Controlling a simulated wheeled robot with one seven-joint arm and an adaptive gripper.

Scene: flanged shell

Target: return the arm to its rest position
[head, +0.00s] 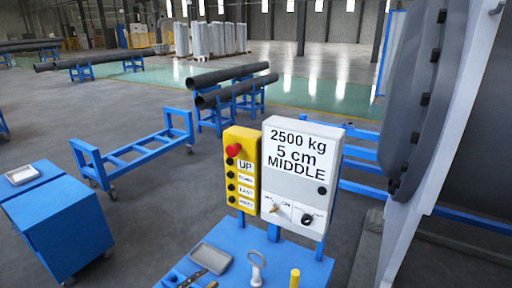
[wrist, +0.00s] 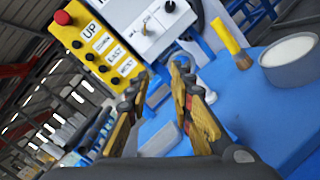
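My gripper (wrist: 162,100) shows in the wrist view with its two yellow-and-black fingers apart and nothing between them. The wrist picture is tilted. Beyond the fingertips are a blue table top (wrist: 225,85) and a yellow button box (wrist: 95,42) with a red knob. My gripper and arm do not show in the head view. There the blue table (head: 235,240) stands at the bottom middle, with the yellow button box (head: 241,170) and a white panel (head: 301,175) reading "2500 kg 5 cm MIDDLE" above it.
A grey tray (head: 211,258) and a yellow-handled tool (head: 294,278) lie on the table. A large grey flanged shell (head: 415,100) stands at the right. A blue cart (head: 60,225) is at the left. Open floor (head: 160,205) lies between.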

